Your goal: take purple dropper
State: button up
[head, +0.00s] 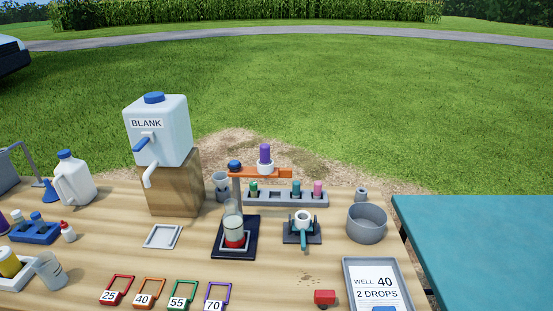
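A dropper with a purple top (265,152) and a white lower part stands upright at the orange arm (243,173) of a small stand, near the back edge of the table. I cannot tell whether it rests on the arm or sits in a hole in it. A grey rack (285,199) behind the stand holds droppers with green (254,188), teal (296,187) and pink (318,188) tops. My gripper is not in view.
A beaker with red at its bottom (233,228) stands below the arm's left part. Right are a small device with a white ring (303,217) and a grey bowl (367,224). A BLANK jug (158,125) stands left on a wooden block (172,185).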

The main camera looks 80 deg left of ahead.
aim_at(264, 149)
jog(key=u, duration=0.1)
jog(key=i, duration=0.95)
jog(key=u, duration=0.35)
jog(key=k, duration=0.15)
jog(key=u, duration=2.35)
jog(key=k, duration=0.2)
jog(key=u, duration=1.5)
